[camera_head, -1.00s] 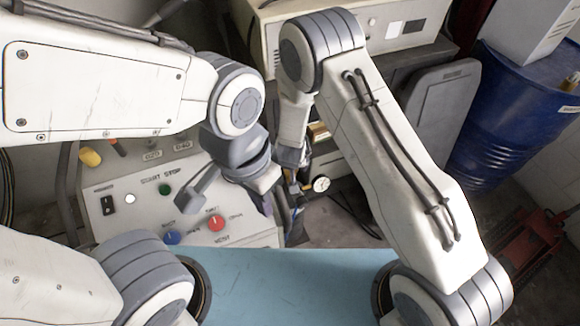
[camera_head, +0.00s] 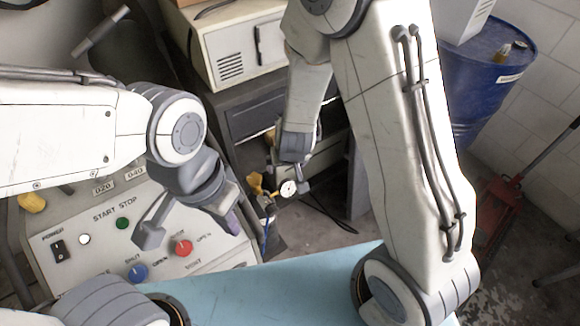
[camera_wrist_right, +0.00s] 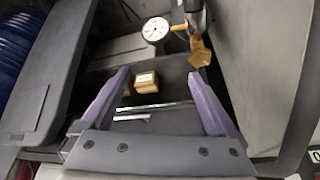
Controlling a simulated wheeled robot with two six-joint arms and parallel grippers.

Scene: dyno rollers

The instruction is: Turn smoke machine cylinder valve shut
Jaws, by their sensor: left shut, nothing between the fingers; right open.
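The yellow cylinder valve handle (camera_head: 258,186) stands beside a round white gauge (camera_head: 288,189) in the head view, right of the control panel. The right wrist view also shows the yellow handle (camera_wrist_right: 199,52) beyond the right-hand fingertip, and the gauge (camera_wrist_right: 156,30) at top centre. My right gripper (camera_wrist_right: 158,82) is open with nothing held, apart from the handle. In the head view its grey wrist is just above the gauge, and its fingers are hard to make out. My left gripper (camera_head: 233,222) is shut and empty over the panel's right part. The cylinder body is mostly hidden.
The control panel (camera_head: 100,238) with a red knob (camera_head: 183,248) and blue knob (camera_head: 138,272) lies under my left gripper. A small brown box (camera_wrist_right: 146,82) is seen between my right fingers. A blue drum (camera_head: 470,100) stands at right. A light-blue surface (camera_head: 270,295) is in front.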

